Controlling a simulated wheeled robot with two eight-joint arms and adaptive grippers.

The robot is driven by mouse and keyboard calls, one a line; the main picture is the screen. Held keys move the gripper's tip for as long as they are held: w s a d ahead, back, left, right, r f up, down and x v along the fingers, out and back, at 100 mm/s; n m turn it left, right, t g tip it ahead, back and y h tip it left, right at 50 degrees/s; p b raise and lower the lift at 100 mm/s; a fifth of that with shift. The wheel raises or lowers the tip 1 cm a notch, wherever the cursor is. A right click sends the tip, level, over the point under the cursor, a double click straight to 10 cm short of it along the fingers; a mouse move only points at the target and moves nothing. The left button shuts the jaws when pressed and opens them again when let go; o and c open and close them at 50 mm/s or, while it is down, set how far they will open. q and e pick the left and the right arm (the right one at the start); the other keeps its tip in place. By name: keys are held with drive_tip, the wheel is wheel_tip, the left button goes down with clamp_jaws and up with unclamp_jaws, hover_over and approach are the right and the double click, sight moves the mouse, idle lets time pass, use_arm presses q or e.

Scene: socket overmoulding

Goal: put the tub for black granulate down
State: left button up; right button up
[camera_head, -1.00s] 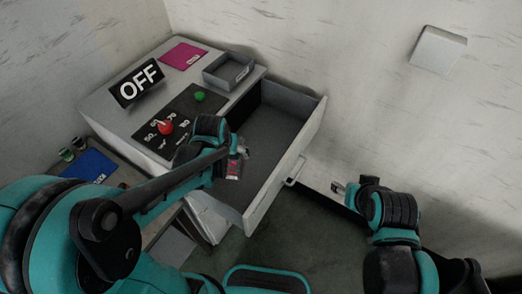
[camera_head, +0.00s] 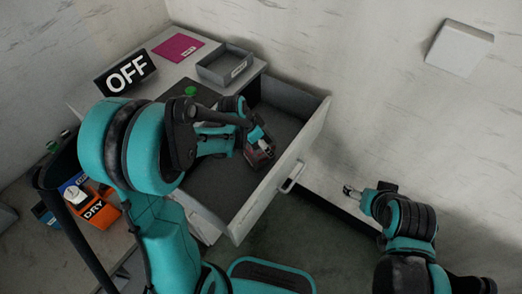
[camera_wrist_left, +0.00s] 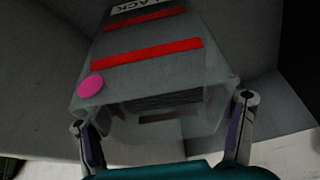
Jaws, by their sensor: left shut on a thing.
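The tub for black granulate (camera_wrist_left: 150,62) fills the left wrist view, grey with red bands, a pink dot and a label reading BLACK. My left gripper (camera_wrist_left: 163,118) is shut on it, with a finger at each side. In the head view the tub (camera_head: 259,157) is a small dark shape at my left gripper (camera_head: 260,140), over or inside the open drawer (camera_head: 222,190). I cannot tell whether it touches the drawer floor. My right gripper (camera_head: 347,191) is empty and looks open, to the right of the drawer.
A grey tray (camera_head: 224,68) and a magenta sheet (camera_head: 178,47) lie on the cabinet top beside the OFF sign (camera_head: 125,74). An orange DRY item (camera_head: 95,208) is on the lower left surface. The drawer's front wall (camera_head: 285,165) stands up close to the tub.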

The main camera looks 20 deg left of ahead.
sight(259, 147)
use_arm(q)
wheel_tip(259, 147, down, 4)
drive_tip(key=shift+r+b, duration=0.15)
drive_tip(key=shift+b, duration=0.45)
drive_tip(key=shift+r, duration=0.1)
drive_tip(key=o, duration=1.2)
drive_tip(key=shift+f, duration=0.2)
drive_tip(key=o, duration=0.5)
drive_tip(key=shift+c, duration=0.2)
drive_tip(key=shift+r, duration=0.1)
